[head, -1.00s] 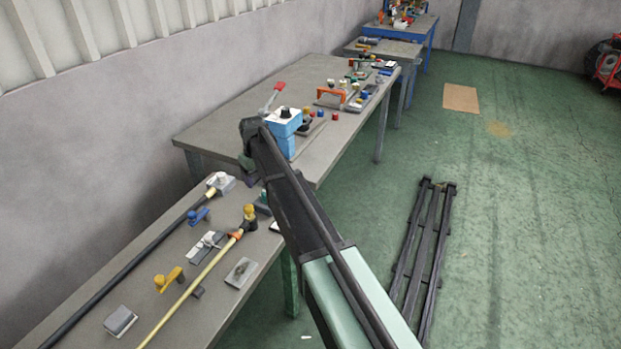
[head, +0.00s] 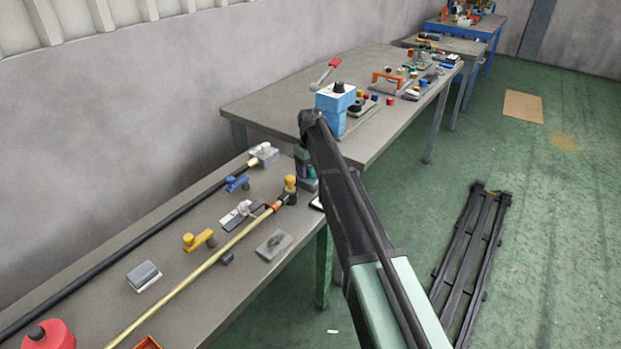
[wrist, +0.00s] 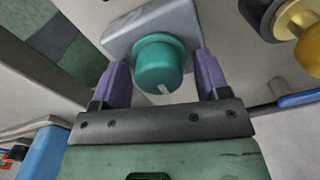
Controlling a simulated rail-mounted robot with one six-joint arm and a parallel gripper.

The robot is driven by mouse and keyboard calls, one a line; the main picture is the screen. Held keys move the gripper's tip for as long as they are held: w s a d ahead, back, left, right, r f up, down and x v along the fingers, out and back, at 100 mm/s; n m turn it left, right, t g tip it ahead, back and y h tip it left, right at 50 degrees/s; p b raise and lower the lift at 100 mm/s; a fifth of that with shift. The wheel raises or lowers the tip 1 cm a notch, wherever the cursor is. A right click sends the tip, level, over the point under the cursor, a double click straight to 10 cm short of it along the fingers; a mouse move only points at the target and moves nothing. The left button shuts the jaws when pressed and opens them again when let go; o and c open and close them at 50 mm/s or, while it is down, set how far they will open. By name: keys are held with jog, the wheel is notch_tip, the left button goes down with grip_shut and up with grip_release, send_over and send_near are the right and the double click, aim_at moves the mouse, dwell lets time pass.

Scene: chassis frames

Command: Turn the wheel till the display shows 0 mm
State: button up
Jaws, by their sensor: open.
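In the wrist view a round teal knob (wrist: 159,62) with a white mark sits on a grey block (wrist: 150,27). It is the only wheel-like part near my fingers. My gripper (wrist: 163,68) is open, with one purple finger on each side of the knob. A gap shows on both sides; I cannot tell whether either finger touches it. In the head view my gripper (head: 307,180) is small and partly hidden, low at the near bench's far right end. The knob cannot be made out there. No display reading can be read in either view.
A black and yellow knob (wrist: 300,30) and a blue bar (wrist: 298,100) lie right of my gripper. The near bench (head: 190,260) holds a yellow rod (head: 190,280), a black rod (head: 120,235) and small fittings. A blue box (head: 334,100) stands on the bench behind.

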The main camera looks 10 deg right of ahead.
jog(key=shift+r, duration=0.1)
jog(key=c, duration=0.9)
jog(key=shift+c, duration=0.2)
jog(key=shift+m, duration=0.3)
jog(key=m, duration=0.6)
jog(key=shift+d, duration=0.1)
jog(key=m, duration=0.4)
jog(key=shift+d, duration=0.1)
jog(key=shift+m, duration=2)
jog(key=shift+s, duration=0.1)
